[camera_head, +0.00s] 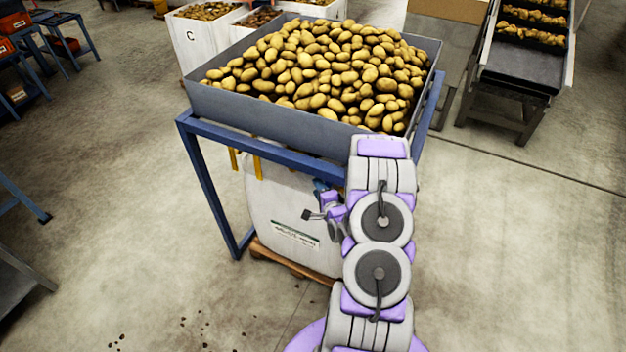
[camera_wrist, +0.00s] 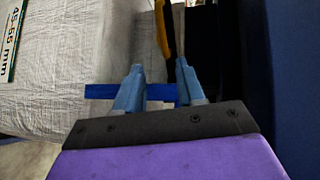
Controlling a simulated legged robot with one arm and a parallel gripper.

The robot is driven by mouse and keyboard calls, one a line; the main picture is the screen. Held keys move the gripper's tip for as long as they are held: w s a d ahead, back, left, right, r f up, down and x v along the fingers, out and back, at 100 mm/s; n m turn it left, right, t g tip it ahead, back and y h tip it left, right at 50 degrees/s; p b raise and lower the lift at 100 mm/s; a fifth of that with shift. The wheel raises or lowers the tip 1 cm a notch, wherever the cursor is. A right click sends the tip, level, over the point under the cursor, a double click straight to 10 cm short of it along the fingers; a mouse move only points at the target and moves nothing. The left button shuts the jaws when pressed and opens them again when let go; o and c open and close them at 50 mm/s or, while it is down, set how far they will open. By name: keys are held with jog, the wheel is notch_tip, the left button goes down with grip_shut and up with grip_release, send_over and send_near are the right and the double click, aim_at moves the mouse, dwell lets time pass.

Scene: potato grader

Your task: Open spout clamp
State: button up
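I cannot make out the spout clamp for certain in either view. In the wrist view a short blue bar (camera_wrist: 100,91) runs sideways behind my gripper (camera_wrist: 159,66); I cannot tell what it belongs to. In the head view my gripper (camera_head: 320,186) is small, beneath the hopper's front edge and in front of the white bag (camera_head: 285,205). The grey hopper (camera_head: 265,119), full of potatoes, sits on a blue frame (camera_head: 212,190). My arm hides the hopper's front right corner and part of the bag.
Yellow straps (camera_head: 257,165) hang at the bag's top; one strap (camera_wrist: 161,28) is near the fingers in the wrist view. The bag stands on a wooden pallet (camera_head: 290,262). A conveyor (camera_head: 520,70) stands at the back right. The floor to the right is clear.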

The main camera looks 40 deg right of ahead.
jog(key=shift+v, duration=2.3)
jog(key=shift+f, duration=0.1)
jog(key=w+a+f+m+g+h+b, duration=0.1)
jog(key=w+a+f+m+h+b, duration=0.15)
jog(key=f+b, duration=0.3)
jog(key=w+a+f+m+h+b, duration=0.2)
jog(key=f+h+b, duration=0.2)
jog(key=b, duration=0.2)
jog(key=shift+m+t+h, duration=0.4)
jog(key=shift+m+h, duration=0.05)
jog(key=shift+h, duration=0.4)
jog(key=r+b+x, duration=0.1)
jog(key=x, duration=0.4)
jog(key=r+b+x, duration=0.1)
jog(key=x, duration=0.4)
jog(key=a+r+b+x, duration=0.1)
jog(key=x, duration=0.4)
jog(key=shift+w+d+r+b, duration=0.15)
jog(key=shift+w+r+b, duration=0.05)
jog(key=shift+w+b, duration=0.2)
jog(key=shift+c, duration=0.4)
jog(key=c, duration=0.6)
grip_shut()
